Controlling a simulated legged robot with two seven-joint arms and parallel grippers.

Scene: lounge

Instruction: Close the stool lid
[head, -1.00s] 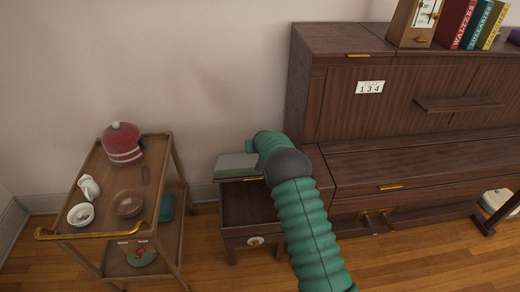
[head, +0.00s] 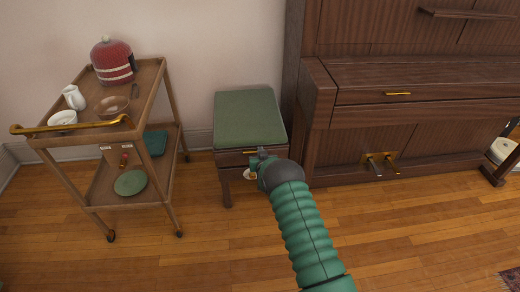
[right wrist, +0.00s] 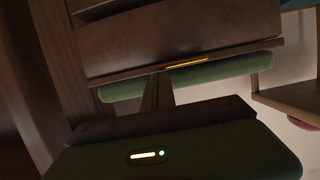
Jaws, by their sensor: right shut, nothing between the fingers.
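The stool (head: 227,172) stands between the trolley and the piano. Its green padded lid (head: 249,115) lies down flat over the box in the head view, and the inside is hidden. In the right wrist view the lid's green edge (right wrist: 225,69) and a gold strip (right wrist: 187,63) run along the stool's brown front (right wrist: 180,40); I see no clear gap there. My right gripper (head: 262,154) is at the stool's front edge, shut and empty; I cannot tell whether it touches. My left gripper is out of view.
The piano (head: 400,110) stands close on the right. The wooden floor in front is clear.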

